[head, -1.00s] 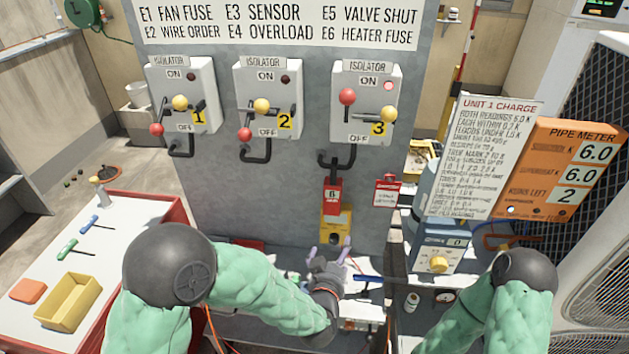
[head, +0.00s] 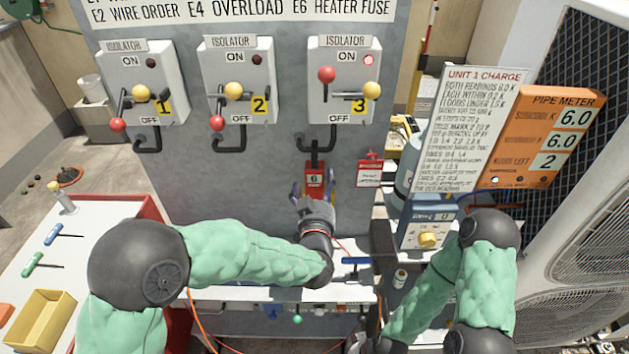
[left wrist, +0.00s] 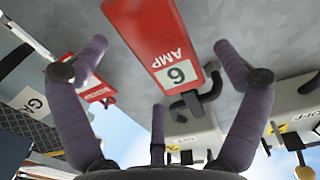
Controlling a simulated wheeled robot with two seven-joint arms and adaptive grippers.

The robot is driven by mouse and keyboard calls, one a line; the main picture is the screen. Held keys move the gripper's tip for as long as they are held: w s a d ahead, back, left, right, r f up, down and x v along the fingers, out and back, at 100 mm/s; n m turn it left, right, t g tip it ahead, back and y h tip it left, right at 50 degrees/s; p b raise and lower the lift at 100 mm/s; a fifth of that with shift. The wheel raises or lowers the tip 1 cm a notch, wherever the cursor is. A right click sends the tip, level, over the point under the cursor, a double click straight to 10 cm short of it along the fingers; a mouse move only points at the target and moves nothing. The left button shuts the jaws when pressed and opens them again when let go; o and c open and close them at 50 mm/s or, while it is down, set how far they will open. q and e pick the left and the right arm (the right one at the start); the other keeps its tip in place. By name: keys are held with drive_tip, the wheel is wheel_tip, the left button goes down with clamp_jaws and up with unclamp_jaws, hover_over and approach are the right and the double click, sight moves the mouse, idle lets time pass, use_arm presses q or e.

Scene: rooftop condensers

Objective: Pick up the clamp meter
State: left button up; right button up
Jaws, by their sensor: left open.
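The clamp meter (head: 314,178) is red with a white panel reading 6. It hangs upright under isolator 3, below its black bent pipe. In the left wrist view the red meter (left wrist: 155,40), marked AMP and 6, shows between my spread fingers, its upper end by a black hook-shaped piece. My left gripper (head: 314,190) is open, just in front of the meter's lower part and hiding it. In the left wrist view the fingers (left wrist: 160,62) stand either side of the meter with gaps; no grip shows. My right gripper is out of view; only its arm shows.
Grey isolator panel (head: 240,180) stands behind the meter. A red tag (head: 370,172) hangs to its right. A grey-blue box with a yellow knob (head: 428,239), a charge sign (head: 470,130) and the orange pipe meter (head: 545,135) are farther right. A white-topped bench (head: 90,230) is at left.

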sight(319, 172)
use_arm(q)
drive_tip(key=w, duration=0.2)
drive_tip(key=shift+w+f, duration=0.2)
drive_tip(key=shift+w, duration=0.2)
drive_tip(key=shift+w+d+r, duration=0.1)
drive_tip(key=shift+w, duration=0.45)
drive_tip(key=c, duration=1.5)
drive_tip(key=shift+c, duration=0.2)
drive_tip(key=shift+r, duration=0.15)
drive_tip(key=shift+r, duration=0.65)
wheel_tip(319, 172, up, 2)
drive_tip(key=shift+r+p, duration=0.2)
drive_tip(key=shift+p, duration=0.25)
drive_tip(key=s+p, duration=0.1)
drive_tip(key=s, duration=1.7)
drive_tip(key=shift+a+f+p, duration=0.25)
drive_tip(key=shift+a+p, duration=0.1)
drive_tip(key=shift+p, duration=0.05)
